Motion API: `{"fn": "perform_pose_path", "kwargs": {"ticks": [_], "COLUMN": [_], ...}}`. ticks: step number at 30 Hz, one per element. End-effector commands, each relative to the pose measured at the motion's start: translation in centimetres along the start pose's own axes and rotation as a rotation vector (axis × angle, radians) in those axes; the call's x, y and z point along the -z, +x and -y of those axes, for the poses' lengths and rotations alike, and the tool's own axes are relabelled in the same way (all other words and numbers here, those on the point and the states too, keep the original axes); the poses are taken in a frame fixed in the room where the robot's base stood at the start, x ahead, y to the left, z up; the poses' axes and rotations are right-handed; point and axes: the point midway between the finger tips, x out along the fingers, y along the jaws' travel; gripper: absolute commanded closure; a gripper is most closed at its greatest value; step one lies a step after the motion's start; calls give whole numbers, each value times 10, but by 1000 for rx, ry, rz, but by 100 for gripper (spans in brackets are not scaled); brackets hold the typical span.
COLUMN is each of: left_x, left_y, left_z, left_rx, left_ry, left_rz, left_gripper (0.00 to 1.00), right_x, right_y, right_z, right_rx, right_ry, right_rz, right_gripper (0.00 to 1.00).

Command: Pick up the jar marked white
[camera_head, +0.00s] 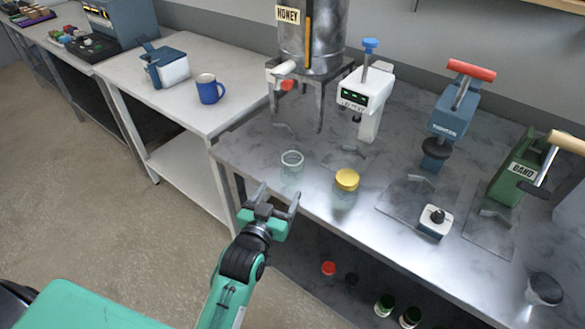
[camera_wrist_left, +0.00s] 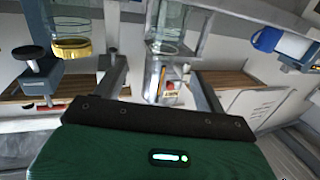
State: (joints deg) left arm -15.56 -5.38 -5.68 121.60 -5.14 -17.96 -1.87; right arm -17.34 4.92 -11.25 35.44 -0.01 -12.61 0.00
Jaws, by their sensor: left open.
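I cannot read a white mark on any jar. An open clear glass jar (camera_head: 291,169) stands upright near the steel bench's front edge; it also shows in the left wrist view (camera_wrist_left: 166,28). A glass jar with a yellow lid (camera_head: 346,182) stands to its right, and shows upside down in the left wrist view (camera_wrist_left: 72,44). My left gripper (camera_head: 279,194) is open and empty, just in front of the open jar and apart from it. In the left wrist view the open jar lies beyond the gap between the fingers (camera_wrist_left: 157,66). My right gripper is not in view.
A honey tank (camera_head: 312,40) on a stand, a white device (camera_head: 367,95), a blue press (camera_head: 453,110) and a green banding press (camera_head: 520,170) line the steel bench (camera_head: 250,152). Several jars, one red-lidded (camera_head: 328,268), stand below. A blue mug (camera_head: 209,90) is on the left table.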

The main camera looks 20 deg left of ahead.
Motion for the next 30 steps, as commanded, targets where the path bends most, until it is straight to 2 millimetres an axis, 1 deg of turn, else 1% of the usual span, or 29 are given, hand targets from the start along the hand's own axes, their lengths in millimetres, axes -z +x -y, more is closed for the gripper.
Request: {"fn": "perform_pose_path", "kwargs": {"ticks": [1,4,8,12,15,18,23,26,30], "left_x": [9,15,17,17,16,16,17,20,23], "left_y": [1,10,32,57,71,80,88,99,119], "left_z": [1,2,2,2,2,2,3,6,10], "left_rx": [4,6,5,5,5,5,5,5,5], "left_ry": [-1,-1,-2,-2,-3,-3,-2,-2,-1], "left_rz": [-18,-30,-30,-29,-27,-26,-27,-28,-26], "left_gripper": [28,28,28,28,28,28,28,28,28], "right_x": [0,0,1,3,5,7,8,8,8], "right_y": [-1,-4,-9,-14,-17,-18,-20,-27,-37], "right_z": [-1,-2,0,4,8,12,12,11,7], "right_rx": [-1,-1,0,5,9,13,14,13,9], "right_ry": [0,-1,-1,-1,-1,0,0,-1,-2], "right_rz": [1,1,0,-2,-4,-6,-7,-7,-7], "right_gripper": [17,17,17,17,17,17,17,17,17]}}
